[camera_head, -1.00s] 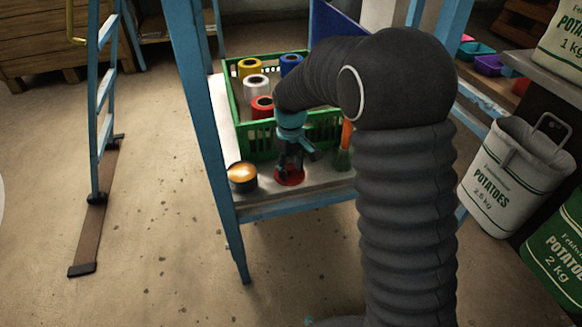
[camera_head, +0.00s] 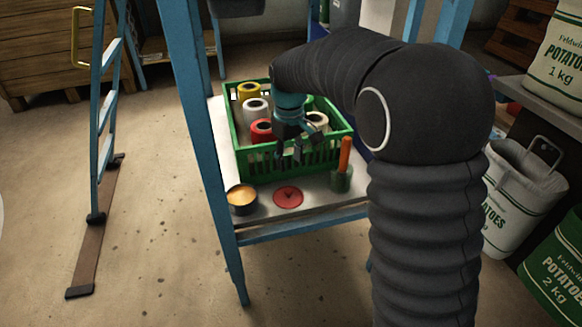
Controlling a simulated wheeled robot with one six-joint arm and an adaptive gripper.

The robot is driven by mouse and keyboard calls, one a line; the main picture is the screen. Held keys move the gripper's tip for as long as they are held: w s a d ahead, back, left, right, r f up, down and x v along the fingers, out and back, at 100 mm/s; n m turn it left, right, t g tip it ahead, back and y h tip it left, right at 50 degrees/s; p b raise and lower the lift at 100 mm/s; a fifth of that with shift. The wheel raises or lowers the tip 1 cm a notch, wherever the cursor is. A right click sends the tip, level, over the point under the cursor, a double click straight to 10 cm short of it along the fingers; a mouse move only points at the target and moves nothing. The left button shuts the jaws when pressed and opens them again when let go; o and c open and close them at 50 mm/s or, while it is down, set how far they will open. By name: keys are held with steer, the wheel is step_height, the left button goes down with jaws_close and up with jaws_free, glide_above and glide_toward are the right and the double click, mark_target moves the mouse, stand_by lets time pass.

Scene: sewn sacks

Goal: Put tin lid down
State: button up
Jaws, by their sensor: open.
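A red round tin lid (camera_head: 288,196) lies flat on the pale shelf, in front of the green crate. An open dark tin (camera_head: 242,199) with orange-tan contents stands to its left, apart from it. My gripper (camera_head: 287,155) is open and empty, raised above and behind the lid, in front of the crate's near wall. Nothing touches the lid.
The green crate (camera_head: 262,162) holds several thread cones, red, white and yellow among them. A small trowel with an orange handle (camera_head: 344,160) stands right of the lid. Blue frame legs (camera_head: 190,110) bound the shelf. Potato sacks (camera_head: 515,195) stand at the right.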

steer(key=s+d+r+m+t, duration=0.1)
steer(key=s+d+r+m, duration=0.1)
steer(key=s+d+r, duration=0.4)
steer(key=s+d+r+m+t, duration=0.25)
steer(key=s+d, duration=0.25)
steer(key=s, duration=0.3)
steer(key=s+d+f+m+t, duration=0.1)
steer(key=s+d+m, duration=0.1)
steer(key=s, duration=0.5)
steer(key=s+d+f+m+t, duration=0.1)
steer(key=s+d+m, duration=0.1)
steer(key=s, duration=0.5)
steer(key=shift+d, duration=0.75)
step_height(320, 180, up, 3)
steer(key=p, duration=0.3)
steer(key=shift+r, duration=0.15)
